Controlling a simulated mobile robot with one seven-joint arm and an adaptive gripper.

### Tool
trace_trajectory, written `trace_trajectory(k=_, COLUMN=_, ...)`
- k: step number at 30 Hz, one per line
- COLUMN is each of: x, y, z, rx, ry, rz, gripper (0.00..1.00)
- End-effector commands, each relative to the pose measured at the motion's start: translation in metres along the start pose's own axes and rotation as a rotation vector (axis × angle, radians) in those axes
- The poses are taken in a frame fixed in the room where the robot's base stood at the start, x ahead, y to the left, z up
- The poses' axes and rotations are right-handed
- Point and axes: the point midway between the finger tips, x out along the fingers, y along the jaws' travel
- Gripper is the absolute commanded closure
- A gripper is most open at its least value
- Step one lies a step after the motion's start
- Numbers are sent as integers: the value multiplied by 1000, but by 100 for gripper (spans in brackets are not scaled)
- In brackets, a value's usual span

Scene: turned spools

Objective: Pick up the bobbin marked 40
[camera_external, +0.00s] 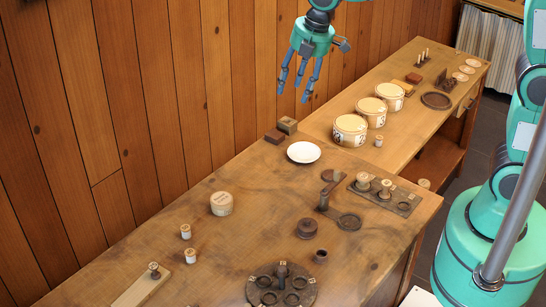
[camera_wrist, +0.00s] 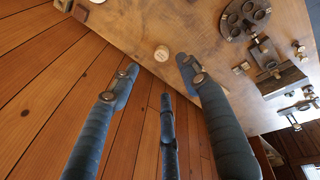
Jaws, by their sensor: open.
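Several small pale bobbins stand on the near table in the external view: a pair (camera_external: 186,231) left of centre, one at the end of a pale board (camera_external: 130,290), and others (camera_external: 363,181) on a dark rack at right. Their markings are too small to read, so I cannot tell which is 40. My gripper (camera_external: 294,90) is open and empty, high above the far left side of the table, fingers pointing down. In the wrist view, its three spread fingers (camera_wrist: 160,78) hold nothing; small pale pieces (camera_wrist: 241,68) show beyond them.
A round wooden box (camera_external: 221,204), a white plate (camera_external: 303,152), small blocks (camera_external: 275,136) and a dark disc with holes (camera_external: 250,292) are on the near table. Three round drums (camera_external: 350,130) stand on the far table. A plank wall (camera_external: 150,110) runs along the left.

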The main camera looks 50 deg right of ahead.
Motion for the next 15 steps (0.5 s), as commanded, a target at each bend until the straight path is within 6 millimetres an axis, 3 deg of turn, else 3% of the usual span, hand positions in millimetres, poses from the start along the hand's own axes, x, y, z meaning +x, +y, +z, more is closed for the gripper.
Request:
trace_trajectory(k=6, x=35, y=24, z=-47, rx=-224, ry=-1, rz=-41, gripper=54)
trace_trajectory(k=15, x=93, y=45, z=-111, rx=-534, ry=6, rz=-94, gripper=54)
